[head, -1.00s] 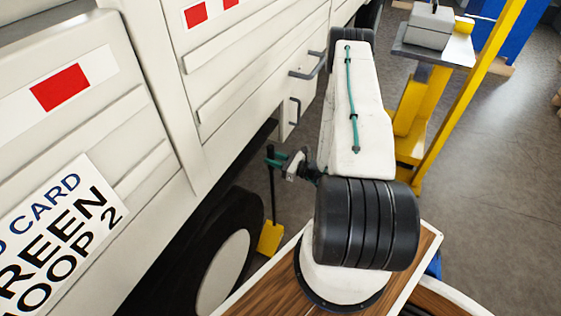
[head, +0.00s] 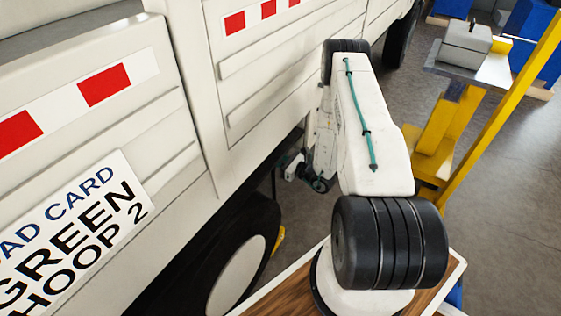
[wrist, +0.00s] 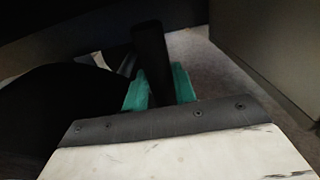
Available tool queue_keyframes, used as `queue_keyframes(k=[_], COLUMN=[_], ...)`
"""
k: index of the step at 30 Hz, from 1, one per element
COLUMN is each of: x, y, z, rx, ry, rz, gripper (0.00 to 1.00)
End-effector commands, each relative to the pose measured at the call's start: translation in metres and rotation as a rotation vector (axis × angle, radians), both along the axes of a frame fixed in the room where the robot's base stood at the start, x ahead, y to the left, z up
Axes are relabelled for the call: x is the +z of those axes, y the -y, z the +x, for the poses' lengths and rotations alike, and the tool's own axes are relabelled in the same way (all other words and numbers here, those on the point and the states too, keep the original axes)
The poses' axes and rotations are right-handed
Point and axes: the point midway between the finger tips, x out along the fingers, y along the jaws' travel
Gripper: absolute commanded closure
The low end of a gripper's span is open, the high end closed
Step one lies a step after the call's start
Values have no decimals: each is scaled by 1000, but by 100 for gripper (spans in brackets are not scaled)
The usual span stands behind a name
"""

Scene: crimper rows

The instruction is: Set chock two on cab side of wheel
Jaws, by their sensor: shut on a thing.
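The truck wheel (head: 237,275), a black tyre with a pale disc, shows at the lower middle of the head view. The yellow chock (head: 279,239) shows as a small sliver at the tyre's right edge; the rest is behind the tyre. Whether it touches the tyre or floor cannot be told. In the wrist view my gripper (wrist: 160,88) has its green fingers shut on the chock's black handle (wrist: 150,45). The dark tyre (wrist: 65,105) fills the left there, and the chock's yellow part is out of sight. In the head view the fingers are mostly hidden beside the truck's lower edge.
The white truck side (head: 290,85) with a load card (head: 75,235) runs close along my arm's left. A yellow stand (head: 440,130) carrying a grey box (head: 464,42) stands at the right. Grey floor (head: 505,215) is open at the lower right.

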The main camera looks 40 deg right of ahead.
Motion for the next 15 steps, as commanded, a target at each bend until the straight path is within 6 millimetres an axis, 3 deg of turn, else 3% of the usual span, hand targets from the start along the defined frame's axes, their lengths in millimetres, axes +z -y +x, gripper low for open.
queue_keyframes(k=[7,15], x=[2,-15], y=[-7,-6], z=[18,17], rx=[3,1], ry=[6,5], rz=[1,2], gripper=[100,100])
